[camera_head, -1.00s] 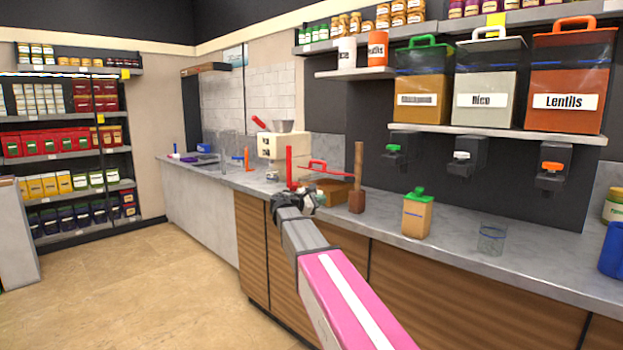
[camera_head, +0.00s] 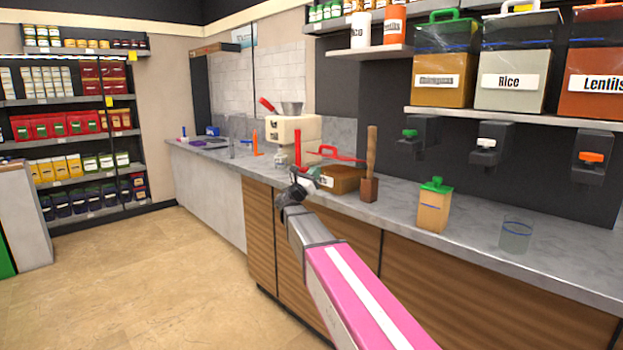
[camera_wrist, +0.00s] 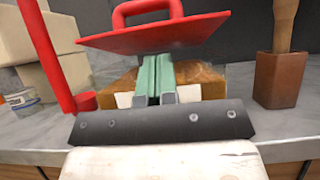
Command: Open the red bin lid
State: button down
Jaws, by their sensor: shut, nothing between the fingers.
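The red lid (camera_wrist: 155,32), a flat panel with a loop handle, is above a brown wooden bin (camera_wrist: 205,78) with white label patches. The lid also shows over the bin on the counter in the head view (camera_head: 342,154); its underside looks lifted off the bin's front. My gripper (camera_wrist: 160,75) has its green fingers together, upright, in front of the bin and reaching up to the lid's underside. Whether they touch the lid I cannot tell. In the head view my gripper (camera_head: 300,180) is at the bin's left front, partly hiding it.
A red post (camera_wrist: 45,55) stands left of the bin. A brown block with a wooden handle (camera_head: 369,188) stands right of it. A cream grinder (camera_head: 293,135) is behind. A green-topped container (camera_head: 433,207) and a glass (camera_head: 515,235) are farther right. The floor at left is clear.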

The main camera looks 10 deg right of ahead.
jog(key=shift+x, duration=2.5)
jog(key=shift+r, duration=0.1)
jog(key=r+g+y, duration=0.1)
jog(key=r, duration=0.1)
jog(key=w+d+r+g+y, duration=0.1)
jog(key=r, duration=0.2)
jog(key=d+r+y, duration=0.1)
jog(key=r, duration=0.2)
jog(key=shift+w+r+g+y, duration=0.2)
jog(key=shift+w+g+y, duration=0.1)
jog(key=shift+g+y, duration=0.1)
jog(key=w+d+r+g+y, duration=0.6)
jog(key=w+d+r+y, duration=0.2)
jog(key=d, duration=0.6)
jog(key=shift+w+d+r+y, duration=0.25)
jog(key=shift+w+r+y, duration=0.05)
jog(key=shift+w+r, duration=0.95)
jog(key=shift+s+r, duration=0.1)
